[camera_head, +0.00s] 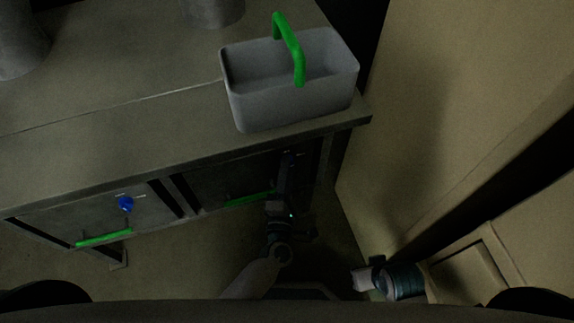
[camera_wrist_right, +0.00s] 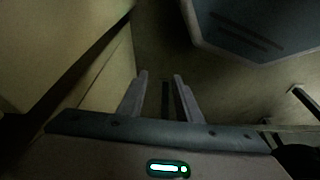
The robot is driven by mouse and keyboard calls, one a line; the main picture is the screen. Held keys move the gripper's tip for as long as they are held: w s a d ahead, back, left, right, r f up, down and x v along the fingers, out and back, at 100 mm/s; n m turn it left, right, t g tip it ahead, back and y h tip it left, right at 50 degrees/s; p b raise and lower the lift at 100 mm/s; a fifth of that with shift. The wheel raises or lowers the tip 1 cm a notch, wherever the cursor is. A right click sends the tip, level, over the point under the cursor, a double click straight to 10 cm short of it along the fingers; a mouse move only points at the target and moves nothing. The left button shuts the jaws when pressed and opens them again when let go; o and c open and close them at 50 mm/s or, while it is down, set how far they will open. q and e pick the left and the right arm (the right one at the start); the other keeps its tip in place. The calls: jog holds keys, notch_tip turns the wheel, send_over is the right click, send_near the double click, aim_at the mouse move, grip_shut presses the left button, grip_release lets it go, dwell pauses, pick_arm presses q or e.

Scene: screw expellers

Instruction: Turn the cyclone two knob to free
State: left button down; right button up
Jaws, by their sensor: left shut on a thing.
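A blue knob (camera_head: 126,203) with small white labels is on the left front panel of the bench. My left gripper (camera_head: 290,160) reaches up to the darker right front panel and is shut at a second knob there. Only a small dark blue patch shows between its fingers, and the gripper hides the knob's pointer and labels, so its setting cannot be read. My right gripper (camera_wrist_right: 161,76) is open and empty in the right wrist view, with its two fingers apart, far from the knobs.
Green handles (camera_head: 104,238) and (camera_head: 250,199) cross the lower front panels. A grey bin (camera_head: 290,105) with a green handle stands on the bench top (camera_head: 100,130) near its right edge. A tan wall (camera_head: 440,110) closes off the right side, close to my right arm.

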pick_arm(q)
jog(key=shift+d+r+m+g+y+p, duration=0.15)
jog(key=shift+m+g+p, duration=0.3)
jog(key=shift+m+p, duration=1.2)
jog(key=shift+r+m+g+y+p, duration=0.1)
jog(key=shift+m+g+y+p, duration=0.3)
jog(key=shift+p, duration=2.3)
pick_arm(e)
notch_tip(320, 180, down, 15)
jog(key=t, duration=0.1)
jog(key=shift+a+r, duration=0.15)
jog(key=shift+a, duration=0.2)
jog(key=shift+s, duration=0.1)
pick_arm(q)
jog(key=c, duration=1.3)
grip_release()
jog(key=shift+f, duration=0.1)
